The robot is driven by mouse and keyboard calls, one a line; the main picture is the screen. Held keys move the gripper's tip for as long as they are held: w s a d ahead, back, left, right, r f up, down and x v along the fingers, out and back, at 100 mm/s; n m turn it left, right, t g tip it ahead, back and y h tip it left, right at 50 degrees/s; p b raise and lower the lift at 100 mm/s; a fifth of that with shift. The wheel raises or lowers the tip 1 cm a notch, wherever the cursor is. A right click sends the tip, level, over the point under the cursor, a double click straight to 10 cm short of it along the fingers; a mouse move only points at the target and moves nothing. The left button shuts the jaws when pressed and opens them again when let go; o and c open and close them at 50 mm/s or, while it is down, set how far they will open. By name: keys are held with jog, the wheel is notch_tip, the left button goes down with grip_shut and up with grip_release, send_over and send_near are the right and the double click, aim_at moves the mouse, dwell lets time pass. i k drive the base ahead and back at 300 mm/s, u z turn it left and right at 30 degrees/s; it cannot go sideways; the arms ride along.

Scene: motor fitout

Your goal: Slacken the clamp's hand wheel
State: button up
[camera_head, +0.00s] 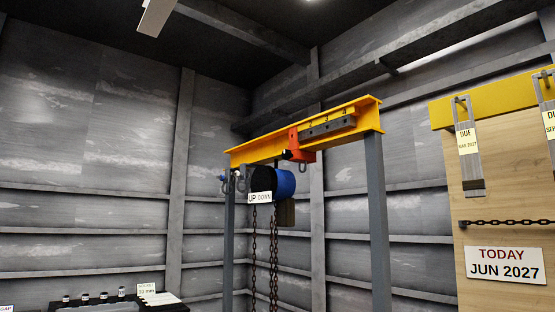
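An orange-red clamp (302,146) sits on the yellow beam (265,146), near the middle of its length. A shackle-like loop (303,167) hangs under the clamp. A small dark part (287,155) sticks out at the clamp's left side; it is too small to tell whether it is the hand wheel. My gripper is not in view.
A blue hoist (286,183) with an "UP DOWN" sign (260,197) and hanging chains (274,255) is below the beam. Grey posts (377,220) carry the beam. A board with tagged slings (470,160) stands at right, a dark bench (175,306) at lower left.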

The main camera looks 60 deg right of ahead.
aim_at(287, 154)
jog(key=z, duration=0.6)
jog(key=i, duration=1.25)
jog(key=z, duration=1.1)
